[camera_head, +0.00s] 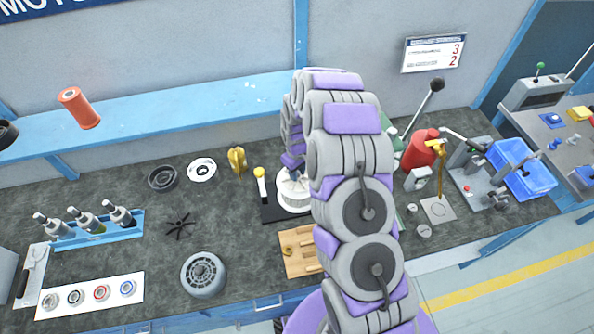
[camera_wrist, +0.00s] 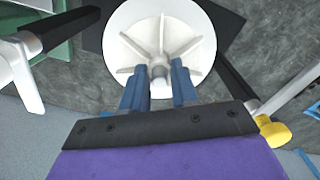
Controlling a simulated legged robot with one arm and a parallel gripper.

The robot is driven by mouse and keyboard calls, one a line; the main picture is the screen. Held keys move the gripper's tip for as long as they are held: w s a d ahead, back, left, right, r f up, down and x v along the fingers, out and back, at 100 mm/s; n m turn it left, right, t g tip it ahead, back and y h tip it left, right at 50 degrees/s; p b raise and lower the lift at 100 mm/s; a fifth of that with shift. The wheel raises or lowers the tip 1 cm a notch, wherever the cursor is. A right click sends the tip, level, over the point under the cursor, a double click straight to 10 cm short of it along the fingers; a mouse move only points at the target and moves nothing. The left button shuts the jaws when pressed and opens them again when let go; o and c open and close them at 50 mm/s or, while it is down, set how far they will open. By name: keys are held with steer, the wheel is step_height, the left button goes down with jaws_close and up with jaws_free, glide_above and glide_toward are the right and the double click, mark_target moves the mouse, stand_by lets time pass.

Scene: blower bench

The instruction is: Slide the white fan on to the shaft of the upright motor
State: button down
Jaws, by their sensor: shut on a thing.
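The white fan (camera_wrist: 195,28) is a round disc with thin ribs running out from a central hub (camera_wrist: 159,72). My gripper (camera_wrist: 160,74) is shut on this hub with its two blue fingers, one on each side. In the head view the fan (camera_head: 292,194) is over the black mat (camera_head: 269,212), partly behind my arm. I cannot make out the upright motor or its shaft in either view; whatever is under the fan is hidden by it. Whether the fan touches anything below cannot be told.
A wooden block (camera_head: 297,262) lies in front. A grey ribbed round part (camera_head: 203,274) and a black spider-shaped part (camera_head: 181,225) lie left. A red canister (camera_head: 420,150) stands right of my arm.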

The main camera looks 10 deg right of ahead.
steer(key=shift+f, duration=0.1)
steer(key=c, duration=0.8)
jaws_free()
step_height(320, 180, up, 17)
steer(key=shift+r, duration=0.15)
stand_by(0.3)
